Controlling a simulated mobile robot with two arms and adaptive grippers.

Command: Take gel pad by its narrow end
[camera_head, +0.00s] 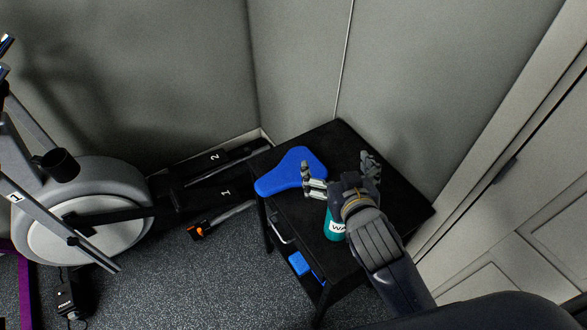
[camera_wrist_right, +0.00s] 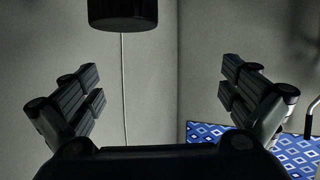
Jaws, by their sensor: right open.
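My left gripper is not in view.
A teal bottle (camera_head: 334,228) with a white label stands on the table, partly hidden by my right wrist. Walls close in behind. An exercise machine (camera_head: 95,225) stands left. A blue patterned surface (camera_wrist_right: 290,150) and a dark cylinder (camera_wrist_right: 122,10) show in the wrist view.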

